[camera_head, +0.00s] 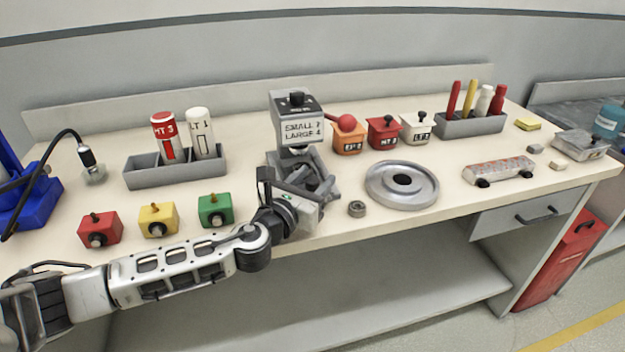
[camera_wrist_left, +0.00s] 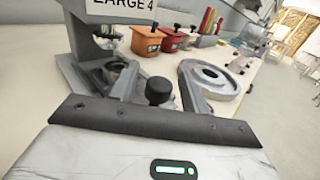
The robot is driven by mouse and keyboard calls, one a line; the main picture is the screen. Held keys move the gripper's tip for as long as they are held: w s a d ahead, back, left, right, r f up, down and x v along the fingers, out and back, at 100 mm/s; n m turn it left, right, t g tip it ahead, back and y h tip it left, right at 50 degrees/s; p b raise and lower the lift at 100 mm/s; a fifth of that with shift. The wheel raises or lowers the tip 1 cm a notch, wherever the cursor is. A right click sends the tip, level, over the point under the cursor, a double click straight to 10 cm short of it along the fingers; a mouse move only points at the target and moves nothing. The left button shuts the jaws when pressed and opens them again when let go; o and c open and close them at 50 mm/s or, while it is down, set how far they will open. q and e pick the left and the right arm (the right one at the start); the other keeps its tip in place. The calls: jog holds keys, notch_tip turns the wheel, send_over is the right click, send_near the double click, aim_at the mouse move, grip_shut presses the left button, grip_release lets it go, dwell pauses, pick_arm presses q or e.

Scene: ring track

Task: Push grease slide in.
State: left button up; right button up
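The grease dispenser (camera_head: 298,122), a grey stand with a box head labelled "SMALL 2 LARGE 4", stands at the middle of the bench. Its lower part is partly hidden behind my left gripper (camera_head: 322,182). In the left wrist view the dispenser (camera_wrist_left: 75,45) is at the upper left, and a black round knob (camera_wrist_left: 159,89) on a short stem, apparently of the slide, shows low in the middle. My left gripper (camera_wrist_left: 160,88) has its fingers spread on either side of the knob, with no clear contact. How far the slide stands out is unclear. My right gripper is not in view.
A metal ring track (camera_head: 402,185) and a small nut-like part (camera_head: 357,209) lie just right of my gripper. Red (camera_head: 100,229), yellow (camera_head: 158,220) and green (camera_head: 215,211) blocks stand left, near my arm. Labelled pots (camera_head: 384,133) and a grey bottle tray (camera_head: 176,168) stand behind.

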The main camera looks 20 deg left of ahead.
pick_arm(q)
grip_shut()
jog(key=shift+w+a, duration=1)
jog(key=shift+w, duration=0.2)
jog(key=shift+w+a+r, duration=0.1)
jog(key=shift+a, duration=0.05)
jog(key=shift+c, duration=1.3)
grip_release()
jog(key=o, duration=0.4)
jog(key=shift+w, duration=0.1)
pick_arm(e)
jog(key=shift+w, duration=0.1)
pick_arm(q)
jog(key=s, duration=0.5)
jog(key=s+a+b, duration=0.1)
jog(key=s, duration=0.8)
jog(key=shift+s+a+f+b, duration=0.2)
jog(key=shift+s+a+b, duration=0.15)
jog(key=shift+s, duration=0.05)
jog(key=shift+s+r, duration=0.15)
jog(key=shift+s, duration=0.4)
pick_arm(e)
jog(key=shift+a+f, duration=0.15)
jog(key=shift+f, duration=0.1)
